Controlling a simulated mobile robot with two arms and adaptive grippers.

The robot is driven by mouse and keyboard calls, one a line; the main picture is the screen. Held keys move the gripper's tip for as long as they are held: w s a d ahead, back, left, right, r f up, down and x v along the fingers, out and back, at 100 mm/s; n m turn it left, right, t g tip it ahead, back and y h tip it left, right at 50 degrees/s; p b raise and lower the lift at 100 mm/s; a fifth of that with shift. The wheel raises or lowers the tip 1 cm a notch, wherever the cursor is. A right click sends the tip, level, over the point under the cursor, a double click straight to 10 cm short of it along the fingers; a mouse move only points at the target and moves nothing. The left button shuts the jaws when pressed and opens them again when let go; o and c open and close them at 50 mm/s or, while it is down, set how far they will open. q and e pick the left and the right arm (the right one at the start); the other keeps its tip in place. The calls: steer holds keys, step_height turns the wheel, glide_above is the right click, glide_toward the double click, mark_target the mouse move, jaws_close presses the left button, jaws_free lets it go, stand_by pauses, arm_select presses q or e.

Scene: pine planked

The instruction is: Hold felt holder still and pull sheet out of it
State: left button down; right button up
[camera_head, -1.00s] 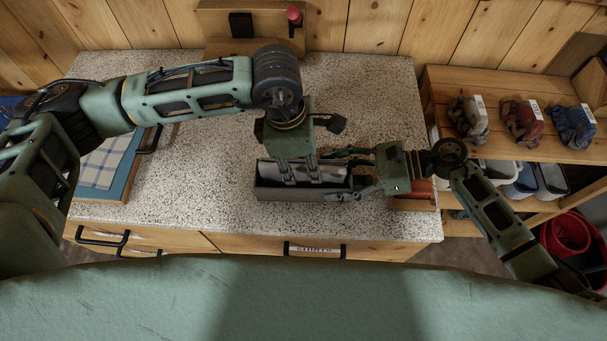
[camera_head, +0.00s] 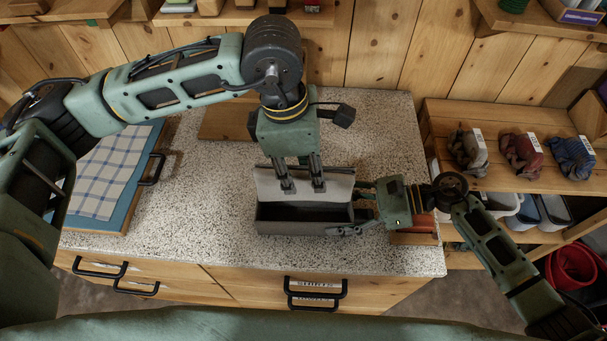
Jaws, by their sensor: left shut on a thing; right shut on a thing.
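The felt holder (camera_head: 290,227) is a dark grey, open-topped long box on the speckled counter, in the middle of the head view. A lighter grey sheet (camera_head: 337,190) stands up along its back side, with its upper part showing above the holder. I cannot tell whether its lower edge is still inside. My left gripper (camera_head: 304,186) comes down from above and is shut on the sheet. My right gripper (camera_head: 358,209) reaches in from the right and is shut on the holder's right end; the exact contact is partly hidden.
A blue board with checked cloth (camera_head: 112,172) lies at the counter's left. A wooden block (camera_head: 225,120) stands behind my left gripper. A small reddish-brown block (camera_head: 424,225) is by my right wrist. A shelf (camera_head: 440,110) with bundled tagged items stands right. The front counter is clear.

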steer(key=o, duration=1.3)
steer(key=shift+c, duration=0.2)
steer(key=v, duration=1.2)
steer(key=shift+f, duration=0.1)
